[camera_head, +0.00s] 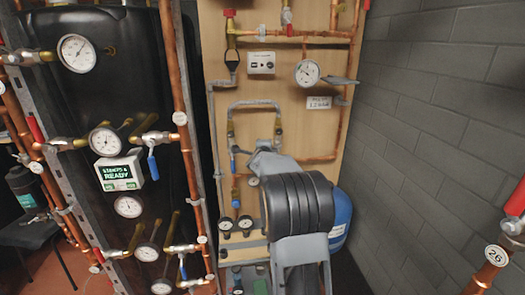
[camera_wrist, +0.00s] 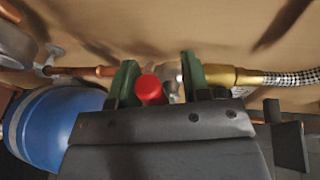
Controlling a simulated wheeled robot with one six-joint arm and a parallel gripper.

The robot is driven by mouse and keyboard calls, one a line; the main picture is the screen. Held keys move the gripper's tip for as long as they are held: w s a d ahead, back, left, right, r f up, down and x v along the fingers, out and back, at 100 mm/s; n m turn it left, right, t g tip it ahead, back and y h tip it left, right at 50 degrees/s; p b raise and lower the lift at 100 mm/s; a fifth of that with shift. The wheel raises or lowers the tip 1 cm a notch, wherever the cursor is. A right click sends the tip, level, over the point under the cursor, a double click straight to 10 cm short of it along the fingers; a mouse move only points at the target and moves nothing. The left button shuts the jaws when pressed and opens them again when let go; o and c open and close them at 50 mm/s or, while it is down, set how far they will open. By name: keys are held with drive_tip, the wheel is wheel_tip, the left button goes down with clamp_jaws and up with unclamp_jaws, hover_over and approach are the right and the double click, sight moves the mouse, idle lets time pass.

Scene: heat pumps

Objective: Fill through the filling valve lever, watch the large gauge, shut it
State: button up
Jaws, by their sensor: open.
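In the wrist view my gripper (camera_wrist: 157,76) is open, with one green finger on each side of a red-ended part (camera_wrist: 149,88), likely the filling valve lever. I cannot tell whether the fingers touch it. Behind it a brass fitting (camera_wrist: 228,76) joins a braided hose (camera_wrist: 290,77) on the right and a copper pipe (camera_wrist: 90,71) on the left. In the head view my arm hides the gripper and this valve. A large white gauge (camera_head: 308,72) is in clear view on the wooden panel; its reading is too small to tell.
A blue vessel (camera_head: 341,215) stands right of my arm and shows at left in the wrist view (camera_wrist: 50,128). Small gauges (camera_head: 226,224) sit low on the panel (camera_head: 270,95). Black tanks with pipes stand left, a grey block wall (camera_head: 430,120) right.

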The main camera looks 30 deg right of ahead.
drive_tip(key=v, duration=1.4)
drive_tip(key=shift+w, duration=0.15)
idle(1.6)
drive_tip(key=a+f+n+y, duration=0.6)
drive_tip(key=n, duration=0.2)
drive_tip(key=s+a+f+n+g+y+p, duration=0.3)
drive_tip(key=s+a+n+g+y, duration=0.25)
drive_tip(key=s+a+n, duration=0.6)
drive_tip(key=s+a+r+n+g+p, duration=0.1)
drive_tip(key=s+a+r+n+p, duration=0.1)
drive_tip(key=s, duration=0.3)
drive_tip(key=s+a+r+n+g+h+p, duration=0.1)
drive_tip(key=s+a+r+n+g+p, duration=0.1)
drive_tip(key=s+n+p, duration=0.1)
drive_tip(key=shift+s+a+r+n, duration=0.35)
drive_tip(key=shift+s+n, duration=0.3)
drive_tip(key=shift+s, duration=0.3)
drive_tip(key=shift+c, duration=0.3)
